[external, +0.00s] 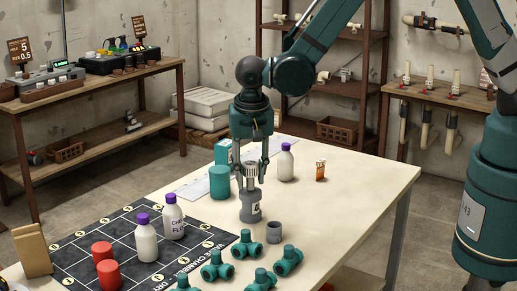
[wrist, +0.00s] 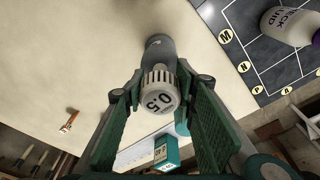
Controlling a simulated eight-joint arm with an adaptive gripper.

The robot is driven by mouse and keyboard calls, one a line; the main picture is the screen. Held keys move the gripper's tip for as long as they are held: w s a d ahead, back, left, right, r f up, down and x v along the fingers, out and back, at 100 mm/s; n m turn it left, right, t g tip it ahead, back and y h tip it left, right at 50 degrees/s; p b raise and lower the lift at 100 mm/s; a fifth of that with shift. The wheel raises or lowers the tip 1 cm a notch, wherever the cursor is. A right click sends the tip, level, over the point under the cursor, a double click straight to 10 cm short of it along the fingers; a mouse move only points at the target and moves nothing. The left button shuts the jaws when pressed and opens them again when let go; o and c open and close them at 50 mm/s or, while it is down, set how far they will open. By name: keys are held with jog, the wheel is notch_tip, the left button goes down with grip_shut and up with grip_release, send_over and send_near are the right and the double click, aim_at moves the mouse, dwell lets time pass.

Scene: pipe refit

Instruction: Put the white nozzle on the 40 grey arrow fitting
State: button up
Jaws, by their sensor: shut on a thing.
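The white nozzle (external: 251,169) is a ribbed cap between the fingers of my gripper (external: 252,181). In the wrist view the nozzle (wrist: 160,93) shows its flat end marked 0.5, with a finger on each side. My gripper (wrist: 161,92) is shut on it and points down. A grey fitting (external: 250,207) with a dark mark on a pale label stands upright on the table directly below the nozzle. The grey fitting (wrist: 160,50) also shows behind the nozzle in the wrist view. The two are in line and look touching; I cannot tell how firmly the nozzle sits. No number 40 is readable.
A small grey ring (external: 274,232) and several teal pipe fittings (external: 247,244) stand close in front. A teal cylinder (external: 219,183) is just left. White bottles (external: 146,238) and red cylinders (external: 103,252) stand on the dark mat (external: 75,247).

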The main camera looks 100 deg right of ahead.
jog(key=shift+f, duration=0.2)
jog(key=o, duration=0.8)
jog(key=shift+r, duration=0.25)
jog(key=shift+a+r, duration=0.3)
jog(key=shift+r, duration=1.65)
jog(key=shift+a+r, duration=0.3)
jog(key=shift+r, duration=1.7)
jog(key=shift+a+r, duration=0.3)
jog(key=shift+r, duration=1.65)
